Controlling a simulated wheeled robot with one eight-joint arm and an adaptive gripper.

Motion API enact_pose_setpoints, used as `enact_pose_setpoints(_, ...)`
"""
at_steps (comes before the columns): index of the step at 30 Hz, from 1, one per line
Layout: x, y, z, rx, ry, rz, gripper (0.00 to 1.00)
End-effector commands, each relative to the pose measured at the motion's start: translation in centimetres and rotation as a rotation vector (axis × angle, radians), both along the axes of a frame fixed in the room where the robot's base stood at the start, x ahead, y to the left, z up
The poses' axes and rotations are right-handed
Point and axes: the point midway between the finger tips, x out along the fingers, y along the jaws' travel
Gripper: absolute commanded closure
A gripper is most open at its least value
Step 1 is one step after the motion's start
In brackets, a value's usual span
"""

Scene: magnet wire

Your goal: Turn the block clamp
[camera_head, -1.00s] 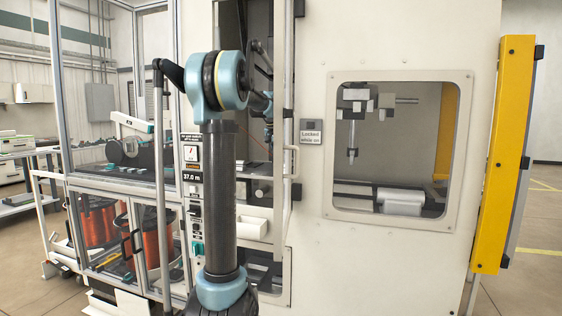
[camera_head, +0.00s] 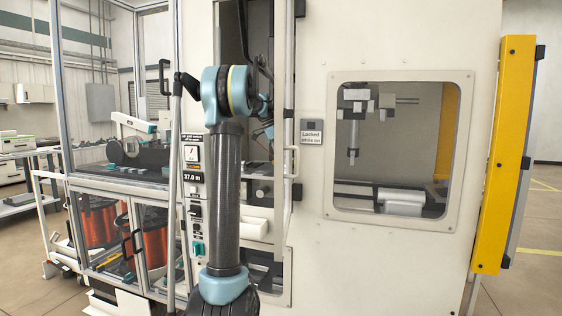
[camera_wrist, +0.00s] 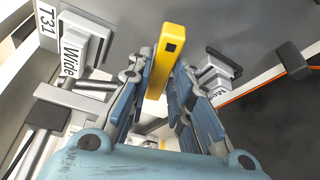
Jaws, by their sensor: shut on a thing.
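In the wrist view a yellow bar (camera_wrist: 165,55), which looks like the handle of the block clamp, stands between the blue fingers of my gripper (camera_wrist: 166,78). The fingers are shut on it, one on each side, and its end with a small dark square hole sticks out past them. The rest of the clamp is hidden behind the fingers and palm. In the head view my gripper and the clamp are hidden behind my arm, which reaches into the narrow machine opening.
In the wrist view a block labelled "Wide" (camera_wrist: 77,47) is at the left and another labelled block (camera_wrist: 215,75) is close to the right finger. In the head view the open door edge (camera_head: 283,130) and white machine wall (camera_head: 400,265) flank the opening.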

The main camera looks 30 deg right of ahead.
Motion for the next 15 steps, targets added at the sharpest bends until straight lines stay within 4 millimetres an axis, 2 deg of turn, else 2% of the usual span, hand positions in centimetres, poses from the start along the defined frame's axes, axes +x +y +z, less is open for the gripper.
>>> enact_pose_setpoints(6,0.27,0.04,-0.04,0.002,-0.002,-0.151,1.0)
enact_pose_setpoints(15,0.31,0.01,-0.04,0.002,-0.002,-0.274,1.0)
